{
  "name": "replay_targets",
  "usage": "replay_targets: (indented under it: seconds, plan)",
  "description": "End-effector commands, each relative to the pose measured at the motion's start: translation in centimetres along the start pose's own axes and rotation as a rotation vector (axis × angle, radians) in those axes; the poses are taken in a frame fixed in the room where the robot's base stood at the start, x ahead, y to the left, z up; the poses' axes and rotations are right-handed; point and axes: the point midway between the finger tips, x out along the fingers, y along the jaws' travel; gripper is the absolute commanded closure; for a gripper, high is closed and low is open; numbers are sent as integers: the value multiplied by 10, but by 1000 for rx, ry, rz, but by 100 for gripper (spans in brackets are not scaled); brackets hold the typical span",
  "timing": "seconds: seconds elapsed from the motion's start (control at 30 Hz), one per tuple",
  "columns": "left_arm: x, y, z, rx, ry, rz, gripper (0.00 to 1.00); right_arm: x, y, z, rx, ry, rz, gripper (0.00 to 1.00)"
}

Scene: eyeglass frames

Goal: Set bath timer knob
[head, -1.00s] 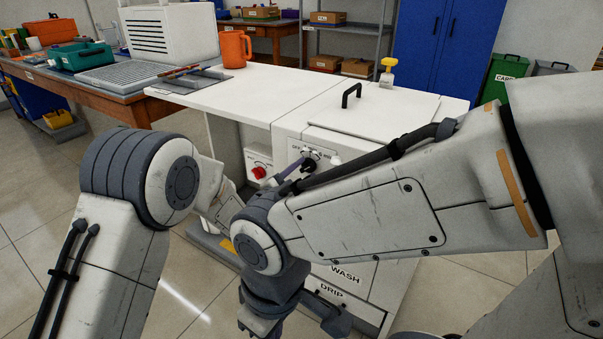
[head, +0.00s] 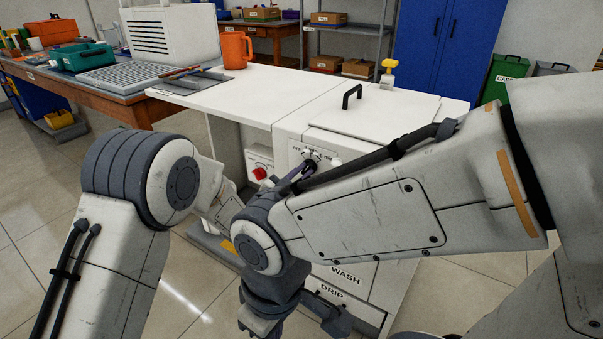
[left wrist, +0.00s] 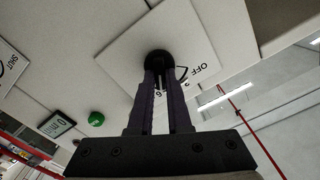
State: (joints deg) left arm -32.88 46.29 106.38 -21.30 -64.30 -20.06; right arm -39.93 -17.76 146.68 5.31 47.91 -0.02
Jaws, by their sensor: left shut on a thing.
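The black timer knob (head: 311,163) is on the front panel of the white cabinet (head: 230,92), partly hidden by my gripper. In the left wrist view the dark round knob (left wrist: 158,62) sits on a pale square dial plate (left wrist: 125,45) marked "OFF", with a printed arc and a partly covered figure. My left gripper (head: 300,174) is at the knob, and both its fingers are closed on it, as the left wrist view (left wrist: 160,76) shows. Which mark the knob points at cannot be told. My right gripper (head: 290,318) hangs low in front of the cabinet, its fingertips unclear.
A red knob (head: 260,173) is left of the timer on the cabinet front. A green button (left wrist: 96,118) and a small display (left wrist: 57,125) are near the dial. An orange mug (head: 236,50) stands on the cabinet top. My right forearm crosses before the panel.

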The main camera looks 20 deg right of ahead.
Motion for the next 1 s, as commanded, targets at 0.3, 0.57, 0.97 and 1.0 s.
replay_targets:
  seconds: [0.3, 0.57, 0.97, 1.0]
  plan:
    - [1, 0, 0, -301, -2, 4, 100, -7, 0, 0, 0, 0, 0, 100]
    - [1, -1, 0, -548, -2, 5, 100, -14, -1, -1, 0, 0, 0, 100]
    - [1, -2, 1, -926, -3, 7, 100, -26, -2, -1, 0, 0, 0, 100]
    - [1, -2, 1, -962, -3, 7, 100, -27, -2, -2, 0, 0, 0, 100]
